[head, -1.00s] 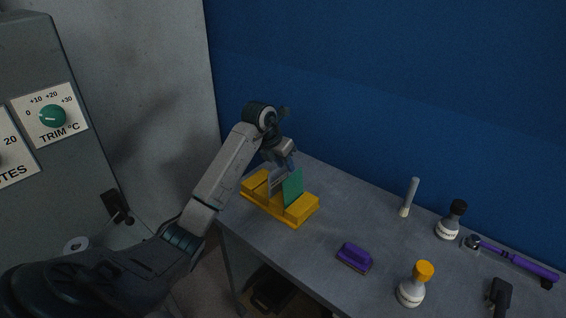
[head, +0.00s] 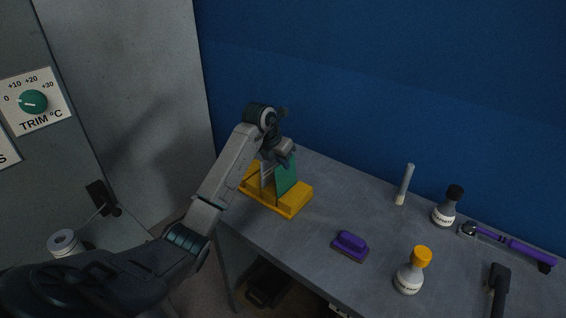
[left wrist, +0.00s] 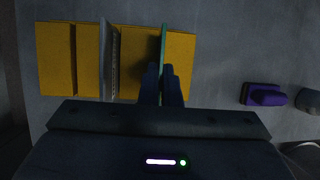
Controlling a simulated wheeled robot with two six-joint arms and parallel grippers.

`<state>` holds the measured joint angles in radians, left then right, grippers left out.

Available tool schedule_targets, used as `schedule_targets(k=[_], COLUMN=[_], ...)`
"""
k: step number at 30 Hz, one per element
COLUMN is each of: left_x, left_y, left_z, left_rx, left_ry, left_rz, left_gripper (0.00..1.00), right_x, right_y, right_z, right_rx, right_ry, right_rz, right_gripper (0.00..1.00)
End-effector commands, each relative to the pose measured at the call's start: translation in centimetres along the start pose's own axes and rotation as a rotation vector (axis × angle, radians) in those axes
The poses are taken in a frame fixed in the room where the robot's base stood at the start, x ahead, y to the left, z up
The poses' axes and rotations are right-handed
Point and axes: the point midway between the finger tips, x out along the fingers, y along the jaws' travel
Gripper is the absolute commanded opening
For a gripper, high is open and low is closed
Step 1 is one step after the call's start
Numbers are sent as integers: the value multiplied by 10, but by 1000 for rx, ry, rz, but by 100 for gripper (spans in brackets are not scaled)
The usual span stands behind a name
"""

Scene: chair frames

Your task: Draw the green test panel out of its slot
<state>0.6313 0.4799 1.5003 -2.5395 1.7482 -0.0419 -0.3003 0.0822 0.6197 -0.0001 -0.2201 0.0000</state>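The green test panel (head: 287,176) stands upright in a yellow slotted block (head: 292,205) on the grey bench, at the right of the block's slots. A thin grey plate (head: 266,174) stands beside it on the left. My left gripper (head: 284,154) is at the panel's upper part. In the left wrist view the panel (left wrist: 164,42) shows edge-on, with my fingers (left wrist: 161,71) close on either side; they look shut on it. The panel's lower edge is hidden in the block.
A purple brush (head: 350,245) lies right of the block. Farther right are an orange-capped bottle (head: 411,273), a black-capped bottle (head: 447,207), a pale upright stick (head: 404,185) and a purple-handled tool (head: 510,242). A blue wall (head: 380,80) stands behind the bench.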

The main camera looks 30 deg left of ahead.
Motion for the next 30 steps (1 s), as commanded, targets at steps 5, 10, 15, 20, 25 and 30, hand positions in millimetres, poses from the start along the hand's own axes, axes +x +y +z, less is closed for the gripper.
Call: schedule_targets(k=[5, 10, 15, 20, 25, 30], left_x=[-8, -8, -8, -16, -30, -44], left_y=[-1, -1, -1, -2, -4, -5], left_z=[3, 3, 4, 7, 13, 19], left_rx=[0, 0, 0, 0, 0, 0], left_ry=[-1, -1, -1, -2, -1, 0], left_rz=[0, 0, 0, 0, 0, -1], left_gripper=[0, 0, 0, 0, 0, 0], right_x=[-6, -6, -6, -12, -23, -33], right_y=[-1, -3, -4, -3, -2, -1], right_z=[-1, -1, -1, -2, -3, -4], right_rx=[1, 2, 2, 2, 2, 2], right_ry=[1, 1, 1, 1, 1, 1], right_rz=[-1, -3, -5, -4, -4, -4], right_gripper=[71, 71, 71, 71, 71, 71])
